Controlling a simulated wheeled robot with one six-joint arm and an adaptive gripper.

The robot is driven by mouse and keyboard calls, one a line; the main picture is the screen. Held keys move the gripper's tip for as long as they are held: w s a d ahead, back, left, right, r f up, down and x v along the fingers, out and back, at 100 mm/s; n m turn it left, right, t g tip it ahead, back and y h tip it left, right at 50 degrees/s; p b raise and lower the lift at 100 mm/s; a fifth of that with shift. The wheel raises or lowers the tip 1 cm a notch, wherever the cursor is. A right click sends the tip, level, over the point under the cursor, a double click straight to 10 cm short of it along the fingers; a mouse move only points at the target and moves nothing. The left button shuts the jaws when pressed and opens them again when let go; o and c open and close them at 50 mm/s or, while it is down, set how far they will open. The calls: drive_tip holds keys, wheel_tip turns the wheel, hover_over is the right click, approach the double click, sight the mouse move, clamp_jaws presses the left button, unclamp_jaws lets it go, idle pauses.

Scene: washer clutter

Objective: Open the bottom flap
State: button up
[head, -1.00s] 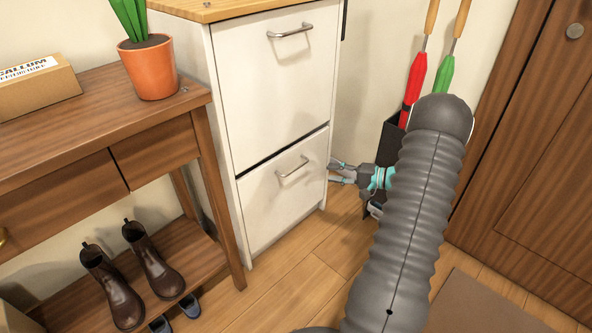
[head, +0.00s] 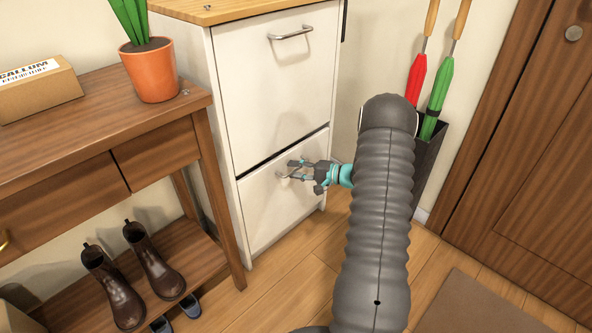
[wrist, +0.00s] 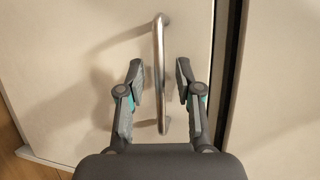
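The bottom flap (head: 262,210) is the lower white front of the cabinet and looks shut, with a dark gap above it. Its metal bar handle (head: 281,175) is partly hidden by my gripper (head: 290,170) in the head view. In the wrist view the handle (wrist: 159,75) runs upright in the picture, between the two fingers of my gripper (wrist: 160,78). The fingers are open, one on each side of the bar, with a gap on both sides.
The upper flap (head: 275,90) with its own handle (head: 291,33) is above. A wooden bench (head: 110,150) with a potted plant (head: 152,75) and boots (head: 150,262) stands left. A dark umbrella holder (head: 430,165) is right. Floor before the cabinet (head: 290,270) is clear.

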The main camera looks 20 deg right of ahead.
drive_tip(key=shift+w, duration=0.1)
clamp_jaws()
drive_tip(key=shift+f, duration=0.1)
